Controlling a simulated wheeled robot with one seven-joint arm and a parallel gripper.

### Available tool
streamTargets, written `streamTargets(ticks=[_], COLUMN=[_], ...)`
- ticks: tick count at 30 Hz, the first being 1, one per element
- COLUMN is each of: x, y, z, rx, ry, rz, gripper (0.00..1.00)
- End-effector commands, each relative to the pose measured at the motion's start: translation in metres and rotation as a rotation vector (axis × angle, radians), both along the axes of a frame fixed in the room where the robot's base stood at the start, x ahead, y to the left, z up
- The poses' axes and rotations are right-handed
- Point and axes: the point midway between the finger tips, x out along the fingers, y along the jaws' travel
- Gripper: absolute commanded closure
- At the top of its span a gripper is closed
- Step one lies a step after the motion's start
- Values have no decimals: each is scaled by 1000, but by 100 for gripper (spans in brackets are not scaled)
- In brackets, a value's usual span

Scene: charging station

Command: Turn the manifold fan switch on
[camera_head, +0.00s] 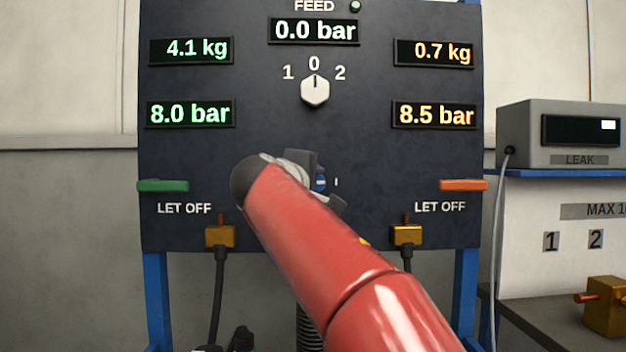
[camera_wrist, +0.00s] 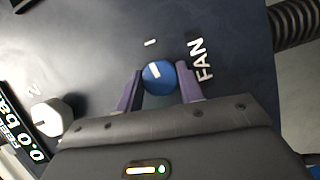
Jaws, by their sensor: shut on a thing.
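The fan switch is a round blue knob (camera_wrist: 158,79) with a short white line on its face, in the wrist view. The word FAN (camera_wrist: 201,60) is printed to its right there, and a white tick mark stands above it. The white line looks slanted, not in line with the tick; its exact angle is hard to tell. My gripper (camera_wrist: 160,76) has a finger on each side of the knob and is shut on it. In the head view my red arm hides most of my gripper (camera_head: 317,182); a sliver of blue knob (camera_head: 320,181) shows.
The dark panel (camera_head: 380,150) carries a white feed selector (camera_head: 315,90) pointing at 0, above my gripper. A green lever (camera_head: 163,186) and an orange lever (camera_head: 463,185) stick out at the panel's sides. A grey leak meter (camera_head: 560,135) stands at right.

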Motion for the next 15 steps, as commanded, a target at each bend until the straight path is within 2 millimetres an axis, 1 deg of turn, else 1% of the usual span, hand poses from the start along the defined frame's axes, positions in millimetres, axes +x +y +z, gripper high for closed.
streamTargets(ticks=[6, 15], x=[1, 1], y=[0, 0], z=[-1, -2], rx=[86, 126], ry=[4, 4], rz=[-1, -2], gripper=[86, 86])
